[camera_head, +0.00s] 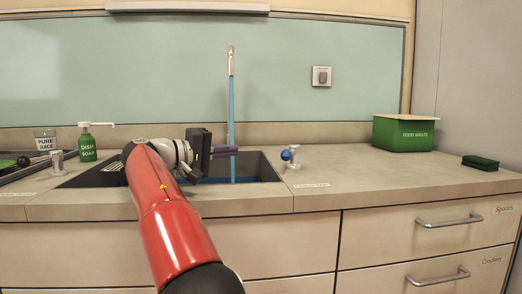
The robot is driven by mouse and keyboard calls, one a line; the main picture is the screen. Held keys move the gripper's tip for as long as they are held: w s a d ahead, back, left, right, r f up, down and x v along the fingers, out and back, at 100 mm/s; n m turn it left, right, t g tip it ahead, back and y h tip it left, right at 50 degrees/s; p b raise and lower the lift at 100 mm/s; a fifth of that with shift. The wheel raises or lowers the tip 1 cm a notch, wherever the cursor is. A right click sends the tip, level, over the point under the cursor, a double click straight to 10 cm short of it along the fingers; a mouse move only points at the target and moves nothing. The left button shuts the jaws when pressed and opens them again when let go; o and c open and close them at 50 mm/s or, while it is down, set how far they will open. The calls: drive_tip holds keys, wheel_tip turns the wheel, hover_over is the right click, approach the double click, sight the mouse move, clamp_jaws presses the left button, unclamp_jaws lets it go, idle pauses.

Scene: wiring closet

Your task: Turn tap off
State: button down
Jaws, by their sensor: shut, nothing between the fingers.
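A tall thin tap spout (231,58) rises behind the sink (268,172). A blue stream of water (232,110) runs from it down into the sink. A metal tap handle with a blue knob (286,155) stands on the counter just right of the sink. Another metal post (57,161) stands left of the sink, with a dark knob (23,161) near it. My gripper (236,150) is shut and empty over the sink, pointing right. Its fingers overlap the stream in view and are apart from the blue knob, to its left.
A dish soap bottle (87,145) and a juice carton (45,140) stand at the back left. A green food waste box (403,133) and a green sponge-like block (480,162) are on the right. Drawers (425,238) are below.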

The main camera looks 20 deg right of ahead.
drive_tip(key=s+d+f+b, duration=0.1)
drive_tip(key=d+b, duration=0.1)
drive_tip(key=d, duration=0.9)
drive_tip(key=shift+d, duration=0.2)
drive_tip(key=shift+s+f+t+b, duration=0.1)
drive_tip(key=shift+f+t+b, duration=0.05)
drive_tip(key=shift+t+b, duration=0.2)
